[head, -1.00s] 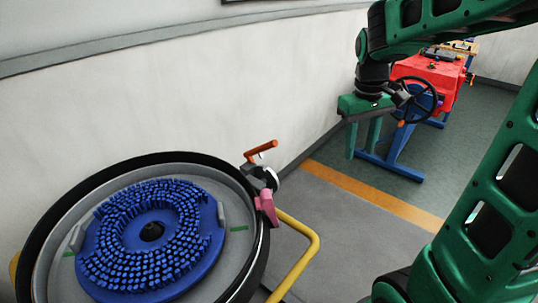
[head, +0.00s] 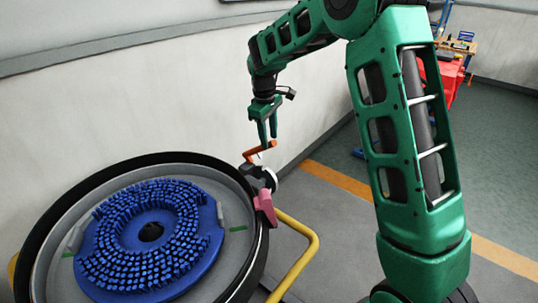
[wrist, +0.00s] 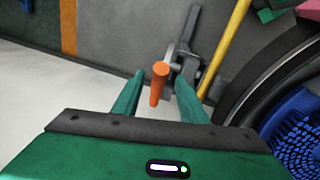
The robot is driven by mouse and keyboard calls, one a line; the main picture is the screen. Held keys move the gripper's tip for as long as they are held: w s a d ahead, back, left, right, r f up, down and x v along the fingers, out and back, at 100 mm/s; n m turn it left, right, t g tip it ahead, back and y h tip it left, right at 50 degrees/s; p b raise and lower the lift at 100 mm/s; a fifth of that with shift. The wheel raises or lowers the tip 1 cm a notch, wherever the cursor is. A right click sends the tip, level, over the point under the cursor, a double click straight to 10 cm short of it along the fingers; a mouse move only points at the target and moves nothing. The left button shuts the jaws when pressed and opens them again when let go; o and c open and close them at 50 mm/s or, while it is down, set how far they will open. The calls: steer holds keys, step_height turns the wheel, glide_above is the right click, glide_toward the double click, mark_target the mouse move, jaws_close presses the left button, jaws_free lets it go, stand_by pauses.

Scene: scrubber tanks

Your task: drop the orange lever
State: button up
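The orange lever (head: 259,152) sticks up from a dark and grey fitting (head: 261,178) at the right rim of the round tank. My gripper (head: 267,139) points down right at the lever's upper end. In the wrist view the lever (wrist: 158,84) stands between the two green fingers of my gripper (wrist: 160,84). The fingers are spread, with a visible gap on each side of the lever. I cannot tell whether its top is fully between the fingertips in depth.
The round tank (head: 36,225) holds a blue brush disc (head: 122,262). A pink block (head: 265,203) sits on its rim beside the lever. A yellow rail (head: 303,235) curves out at right. A white wall (head: 150,100) stands behind the lever. A red machine (head: 447,82) is partly hidden by my arm.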

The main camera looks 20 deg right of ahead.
mark_target(260, 152)
steer(key=f, duration=0.5)
steer(key=d+f, duration=0.1)
steer(key=f, duration=0.2)
steer(key=shift+w, duration=0.35)
steer(key=shift+c, duration=0.6)
jaws_close()
steer(key=shift+a, duration=0.15)
